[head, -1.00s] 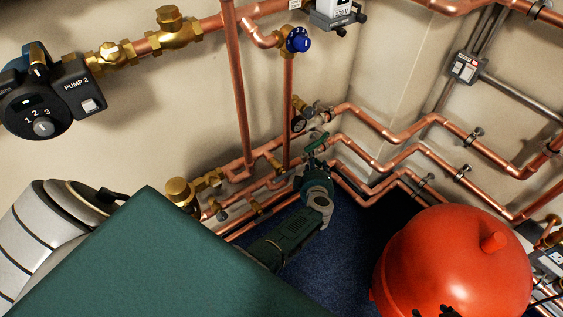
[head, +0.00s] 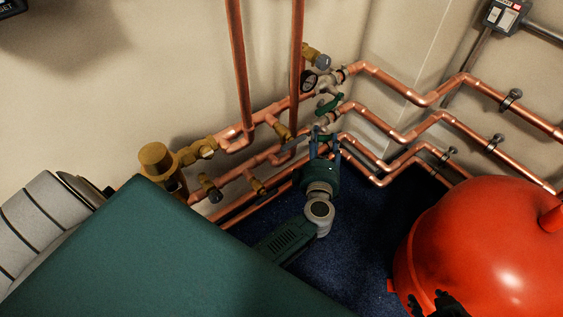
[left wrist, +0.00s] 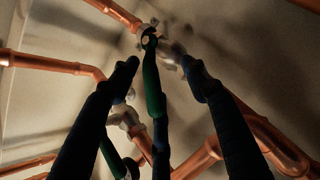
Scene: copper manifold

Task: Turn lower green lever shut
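Two green levers sit on valves where the copper pipes meet the corner. The upper green lever (head: 328,104) is in plain view below a gauge. The lower green lever (head: 323,136) is mostly hidden by my left gripper (head: 324,145), which reaches up to it from below. In the left wrist view my left gripper's dark fingers (left wrist: 159,66) are spread apart. A green lever (left wrist: 152,82) runs between them; I cannot tell whether they touch it. Another green lever (left wrist: 112,157) shows at lower left. A dark jagged shape at the bottom edge may be my right gripper (head: 436,303).
Parallel copper pipes (head: 440,122) run along the right wall, and vertical pipes (head: 240,65) rise left of the valves. A large red tank (head: 480,250) stands at right. Brass fittings (head: 158,158) are at left. Dark blue floor (head: 345,255) is open below the pipes.

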